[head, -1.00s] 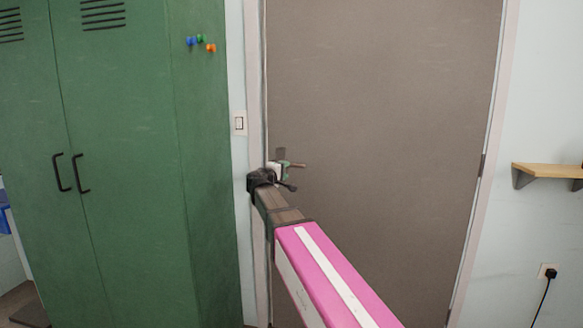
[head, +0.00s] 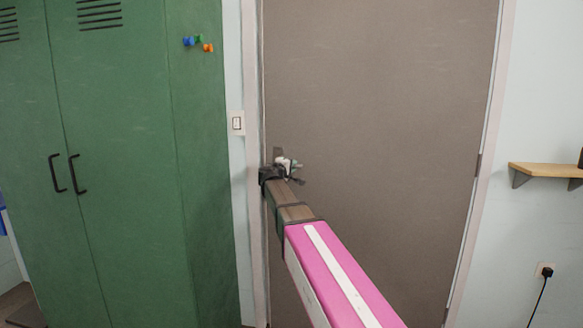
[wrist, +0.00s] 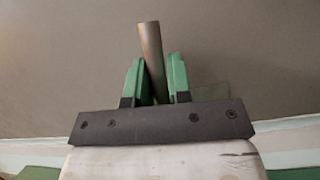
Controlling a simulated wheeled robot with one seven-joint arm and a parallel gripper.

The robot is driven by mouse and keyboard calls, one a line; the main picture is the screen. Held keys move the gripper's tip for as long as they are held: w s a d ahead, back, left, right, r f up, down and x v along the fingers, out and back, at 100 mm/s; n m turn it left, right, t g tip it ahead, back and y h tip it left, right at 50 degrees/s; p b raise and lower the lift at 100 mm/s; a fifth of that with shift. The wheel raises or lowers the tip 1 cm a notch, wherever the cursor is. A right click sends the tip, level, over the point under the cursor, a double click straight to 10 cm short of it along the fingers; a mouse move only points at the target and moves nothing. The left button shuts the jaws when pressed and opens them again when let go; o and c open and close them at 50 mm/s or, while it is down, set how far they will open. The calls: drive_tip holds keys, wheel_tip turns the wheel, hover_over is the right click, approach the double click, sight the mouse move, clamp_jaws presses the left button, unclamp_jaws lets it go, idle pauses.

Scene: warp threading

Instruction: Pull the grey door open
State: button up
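The grey door (head: 385,120) fills the middle of the head view and sits in its white frame, apparently closed. Its lever handle (wrist: 149,42) shows in the wrist view as a round metal bar. The bar runs between the two green fingers of my gripper (wrist: 156,68), which look closed about it, with little gap at either side. In the head view my gripper (head: 289,165) is at the handle by the door's left edge. A small backplate (head: 278,153) shows just above it. The wrist of my arm hides most of the handle there.
A green locker (head: 120,180) with black pulls stands close to the left of the door. A light switch (head: 237,123) is on the wall between them. A wooden shelf (head: 545,170) and a plugged-in cord (head: 545,272) are on the right wall. Hinges show on the door's right edge.

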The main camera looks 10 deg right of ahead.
sight(294, 174)
clamp_jaws()
drive_tip(key=shift+w+a+f+m+g+y, duration=0.1)
drive_tip(key=shift+a+f+m+g+y, duration=0.25)
drive_tip(key=shift+f+m, duration=0.5)
drive_tip(key=shift+w+a+f+m+g+y, duration=0.15)
drive_tip(key=shift+f+m+y, duration=0.35)
drive_tip(key=shift+m, duration=0.8)
drive_tip(key=shift+s+a+f+m+g+y, duration=0.15)
drive_tip(key=shift+f+m+g+y, duration=0.2)
drive_tip(key=shift+f+m, duration=0.5)
drive_tip(key=shift+w+r+m, duration=0.15)
drive_tip(key=shift+m, duration=0.15)
